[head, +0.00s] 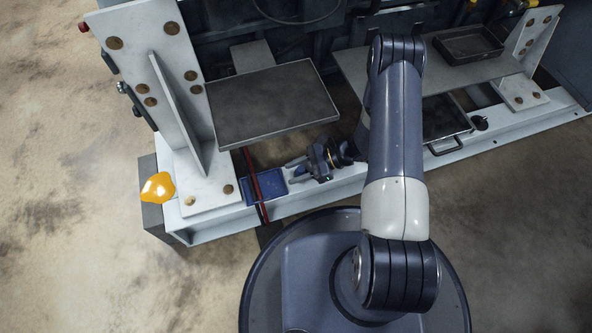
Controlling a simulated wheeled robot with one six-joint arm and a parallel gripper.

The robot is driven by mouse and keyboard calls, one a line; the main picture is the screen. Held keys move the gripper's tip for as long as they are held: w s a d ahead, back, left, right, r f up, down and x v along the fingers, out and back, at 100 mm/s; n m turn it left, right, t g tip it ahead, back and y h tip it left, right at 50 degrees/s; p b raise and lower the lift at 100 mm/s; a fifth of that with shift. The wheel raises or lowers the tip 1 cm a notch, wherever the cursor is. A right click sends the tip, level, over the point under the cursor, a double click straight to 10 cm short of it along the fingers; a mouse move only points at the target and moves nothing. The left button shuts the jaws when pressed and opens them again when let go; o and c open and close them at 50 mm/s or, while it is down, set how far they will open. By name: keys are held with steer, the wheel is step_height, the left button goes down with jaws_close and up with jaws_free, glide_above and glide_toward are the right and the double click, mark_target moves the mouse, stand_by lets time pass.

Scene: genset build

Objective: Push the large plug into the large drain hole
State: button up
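My gripper (290,172) is low over the white base rail (215,228), just right of a small blue tray (272,184). Its two fingers point left and stand apart, with nothing clearly visible between them. I cannot make out the large plug. A dark round opening (480,122) shows in the rail at the right, beside a handled tray; I cannot tell whether it is the large drain hole. My arm hides part of the rail in the middle.
A flat grey plate (270,103) overhangs behind my gripper. A red strap or hose (255,185) crosses the rail at the blue tray. A white bracket (185,120) rises at left, with an orange lamp (158,187) below. A black tray (468,46) sits on the right shelf.

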steer(key=shift+o, duration=0.5)
step_height(320, 180, up, 10)
steer(key=p, duration=0.4)
steer(key=shift+p, duration=0.35)
step_height(320, 180, down, 10)
steer(key=b, duration=0.4)
steer(key=shift+f+b, duration=0.1)
steer(key=shift+b, duration=0.3)
steer(key=shift+r, duration=0.2)
